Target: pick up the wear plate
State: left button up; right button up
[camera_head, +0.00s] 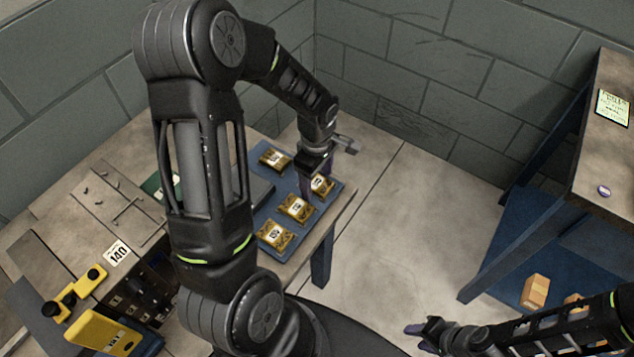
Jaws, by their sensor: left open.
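Several small brown-gold blocks with white labels lie on a blue mat (257,217) on the table at left; I take them to be wear plates, but cannot read their labels. One wear plate (322,186) is at the mat's right side, partly hidden by my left gripper (312,180). That gripper points down at this plate and is open; I cannot tell if its fingers touch it. Other plates lie at the back (274,159), in the middle (296,207) and at the front (274,235). My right gripper (422,332) is low at the bottom right, away from the mat, its opening unclear.
Yellow tools (103,331) and a "140" label (117,253) are on the left bench. A blue-framed bench (600,150) stands at right, with small orange boxes (535,291) on its lower shelf. Open floor (400,230) lies between. Block walls close the back.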

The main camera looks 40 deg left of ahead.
pick_arm(q)
jog(key=shift+c, duration=0.3)
grip_shut()
dwell(0.6)
